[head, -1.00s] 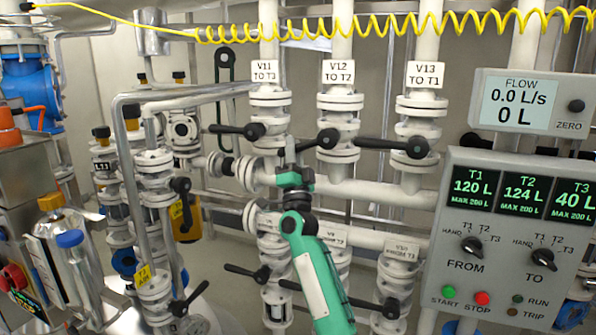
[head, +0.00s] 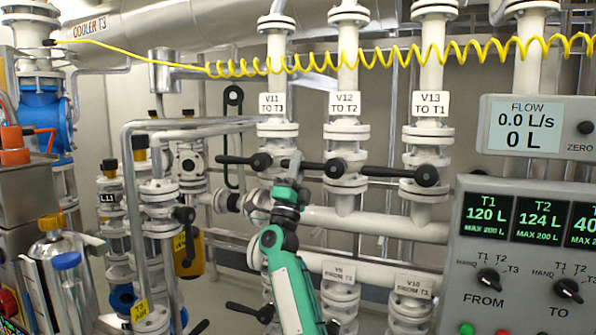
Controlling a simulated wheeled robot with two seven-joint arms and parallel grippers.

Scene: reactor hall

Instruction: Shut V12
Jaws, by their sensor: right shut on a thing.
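Valve V12 is on the middle pipe under the label "V12 TO T2" (head: 344,102). Its black lever handle (head: 334,169) points left from its hub, crosswise to the vertical pipe and about in line with the neighbouring levers. My right gripper (head: 291,164), at the end of the green and grey arm, is shut on the outer left end of this handle. The fingers hide the handle's tip. My left gripper is not in view.
The V11 lever (head: 261,161) lies close left of my right gripper, and the V13 lever (head: 427,176) lies to the right; both are crosswise. A yellow coiled cable (head: 400,66) hangs above. The control panel (head: 520,250) stands at the right.

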